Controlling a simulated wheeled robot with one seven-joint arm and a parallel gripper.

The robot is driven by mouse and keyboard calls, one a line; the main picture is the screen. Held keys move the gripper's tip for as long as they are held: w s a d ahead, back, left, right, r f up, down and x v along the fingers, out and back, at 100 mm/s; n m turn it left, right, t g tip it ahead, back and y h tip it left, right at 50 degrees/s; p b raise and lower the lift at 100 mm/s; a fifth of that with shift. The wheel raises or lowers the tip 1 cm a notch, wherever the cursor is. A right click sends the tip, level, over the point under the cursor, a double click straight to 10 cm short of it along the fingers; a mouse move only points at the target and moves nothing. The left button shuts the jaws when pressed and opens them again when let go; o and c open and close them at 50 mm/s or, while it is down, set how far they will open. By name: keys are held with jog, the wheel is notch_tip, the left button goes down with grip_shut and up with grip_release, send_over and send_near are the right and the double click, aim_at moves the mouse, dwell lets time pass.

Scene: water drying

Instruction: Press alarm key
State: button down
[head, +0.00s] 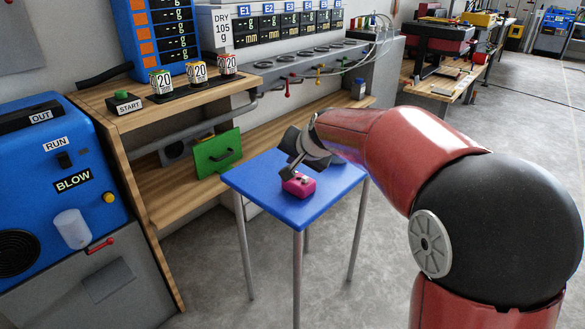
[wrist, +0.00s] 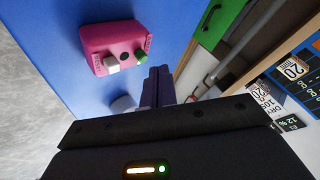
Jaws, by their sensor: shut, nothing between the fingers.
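A small pink box (head: 299,187) sits on the blue table, below my gripper (head: 289,173) in the head view. In the wrist view the pink box (wrist: 112,47) shows a white key (wrist: 112,62), a dark round spot (wrist: 125,55) and a green button (wrist: 141,55). Small labels stand beside the keys; I cannot read them surely. My gripper (wrist: 158,72) is shut and empty. Its fingertips appear just beside the box's green-button end in the wrist view; I cannot tell the height gap, and no contact is clear.
A green panel with a handle (head: 217,154) and the wooden bench (head: 172,182) stand close at the left.

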notch_tip(320, 180, up, 6)
jog(key=p, duration=0.4)
jog(key=shift+p, duration=0.4)
jog(key=n+g+h, duration=0.1)
jog(key=n, duration=0.1)
send_near(297, 180)
jog(key=s+d+r, duration=0.6)
jog(key=s, duration=0.2)
jog(key=s+d+f+h, duration=0.1)
jog(key=s+d+f, duration=0.2)
jog(key=s, duration=0.7)
jog(key=s+d+f+n+g+h, duration=0.1)
jog(key=s+d+f+h, duration=0.1)
jog(key=s+d, duration=0.3)
jog(key=s+f, duration=0.1)
jog(key=s, duration=0.3)
jog(key=shift+s+f+g, duration=0.3)
jog(key=shift+s, duration=0.05)
